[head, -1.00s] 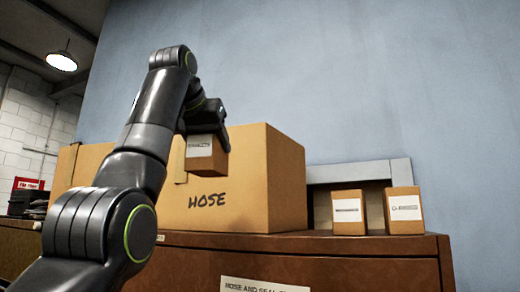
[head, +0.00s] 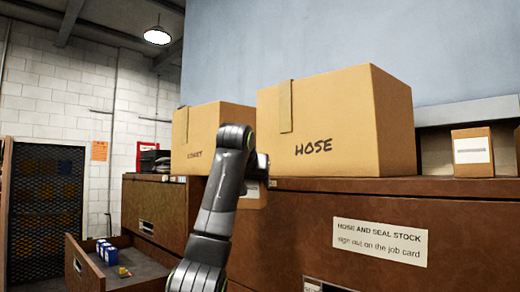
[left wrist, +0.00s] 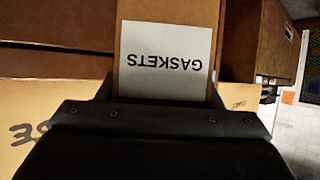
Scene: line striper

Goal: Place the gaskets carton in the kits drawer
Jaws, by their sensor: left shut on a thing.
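The gaskets carton fills the top middle of the left wrist view (left wrist: 168,10), a brown box with a white label reading GASKETS upside down. My left gripper (left wrist: 160,98) is shut on it. In the head view the gripper (head: 262,168) is mostly behind my arm, and only a bit of the carton (head: 252,204) shows, in front of the brown cabinets below the hose box. An open drawer (head: 84,262) juts out at the lower left, with blue boxes and a small yellow item inside. Its front label is unreadable. My right gripper is out of view.
A large HOSE box (head: 340,125) and another carton (head: 200,135) stand on the brown cabinet (head: 380,200). A small labelled carton (head: 472,152) stands at the right. The drawer's near floor area looks free. A dark mesh cage (head: 45,220) stands far left.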

